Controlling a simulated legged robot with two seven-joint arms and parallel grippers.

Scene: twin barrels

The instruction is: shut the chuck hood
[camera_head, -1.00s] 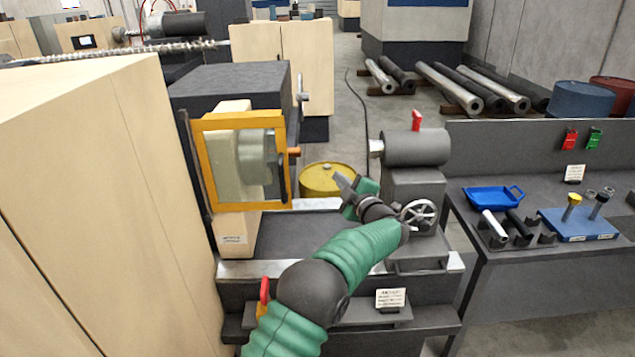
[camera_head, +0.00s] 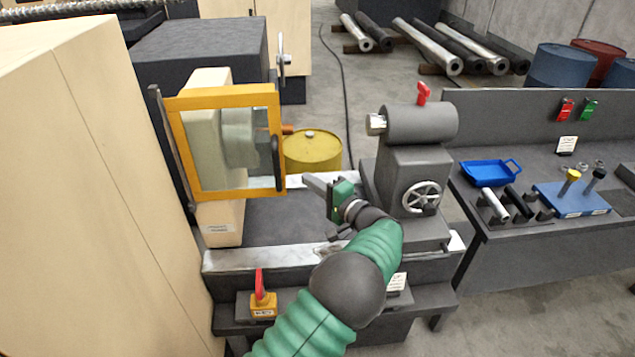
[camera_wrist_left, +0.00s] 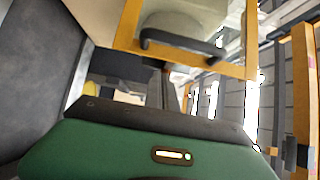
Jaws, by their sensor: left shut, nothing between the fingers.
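The chuck hood is a yellow-orange frame (camera_head: 221,97) with a clear pane, hinged on a dark post at its left. The pale chuck (camera_head: 240,138) shows through the pane. A dark upright handle (camera_head: 276,162) is on the hood's right side. My left gripper (camera_head: 308,181) is shut and empty, right of the handle and slightly below it, apart from it in the head view. In the left wrist view, the handle (camera_wrist_left: 180,46) and frame (camera_wrist_left: 128,25) are beyond the dark gripper body. The fingertips are not clear there. My right gripper is not in view.
The grey tailstock (camera_head: 420,122) with a handwheel (camera_head: 421,198) stands right of my left arm. A yellow barrel (camera_head: 312,152) is behind the lathe bed. A red-levered switch (camera_head: 262,302) is at the front. A beige cabinet (camera_head: 90,180) fills the left. The bench (camera_head: 530,245) is right.

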